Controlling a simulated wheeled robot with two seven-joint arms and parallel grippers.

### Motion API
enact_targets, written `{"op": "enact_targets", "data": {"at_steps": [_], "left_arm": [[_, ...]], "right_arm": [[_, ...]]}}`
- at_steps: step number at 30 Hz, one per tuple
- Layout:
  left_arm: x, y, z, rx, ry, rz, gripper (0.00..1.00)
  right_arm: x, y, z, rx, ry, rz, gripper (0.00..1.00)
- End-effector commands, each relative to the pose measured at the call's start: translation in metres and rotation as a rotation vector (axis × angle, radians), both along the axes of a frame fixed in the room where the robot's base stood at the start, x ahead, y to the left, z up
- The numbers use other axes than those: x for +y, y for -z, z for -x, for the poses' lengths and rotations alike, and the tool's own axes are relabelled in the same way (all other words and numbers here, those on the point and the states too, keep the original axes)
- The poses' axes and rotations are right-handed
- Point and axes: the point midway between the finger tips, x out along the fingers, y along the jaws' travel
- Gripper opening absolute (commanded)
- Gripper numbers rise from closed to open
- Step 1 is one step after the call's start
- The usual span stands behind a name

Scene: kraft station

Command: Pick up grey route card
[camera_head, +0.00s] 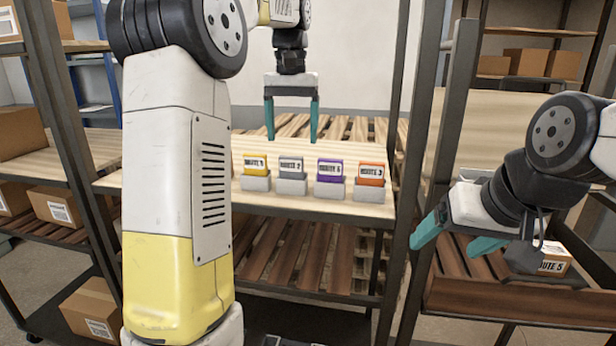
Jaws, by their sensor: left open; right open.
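The grey route card (291,167), labelled as a route 2 card, stands upright in a small grey holder (291,186) on the wooden shelf. It is second in a row, between a yellow card (254,164) and a purple card (330,171). My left gripper (292,139) points down with its teal fingers apart, empty, above and seemingly behind the grey card. My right gripper (447,246) is open and empty at the right, by the shelf upright and above a wooden crate.
An orange card (371,173) stands at the row's right end. My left arm hides the shelf left of the yellow card. A dark upright (403,190) separates the shelf from the wooden crate (480,304), near which a Route 5 box (553,262) shows.

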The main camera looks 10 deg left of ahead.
Motion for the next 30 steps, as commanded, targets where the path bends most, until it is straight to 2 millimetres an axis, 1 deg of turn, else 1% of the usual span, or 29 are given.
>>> {"op": "enact_targets", "data": {"at_steps": [8,12,15,19,24,25,29,30], "left_arm": [[0.002,0.032,-0.001,0.001,0.0,0.0,0.8],[0.005,0.054,-0.004,0.002,0.001,0.0,0.8],[0.004,0.066,-0.004,0.001,0.001,0.0,0.8],[0.004,0.073,-0.004,-0.001,0.001,0.001,0.8],[0.004,0.073,-0.004,-0.002,0.001,0.001,0.8],[0.004,0.073,-0.004,-0.002,0.001,0.001,0.78],[0.004,0.073,-0.004,-0.002,0.001,0.001,0.53],[0.004,0.072,-0.004,-0.002,0.001,0.001,0.45]], "right_arm": [[0.0,0.0,0.0,0.0,0.0,0.0,0.79],[0.0,0.0,0.0,0.0,0.0,0.0,0.79],[0.0,0.0,0.0,0.0,0.0,0.0,0.79],[0.0,0.0,0.0,0.0,0.0,0.0,0.79],[0.0,0.0,0.0,0.0,0.0,0.0,0.79],[0.0,0.0,0.0,0.0,0.0,0.0,0.79],[0.0,0.0,0.0,0.0,0.0,0.0,0.79],[0.0,0.0,0.0,0.0,0.0,0.0,0.79]]}}
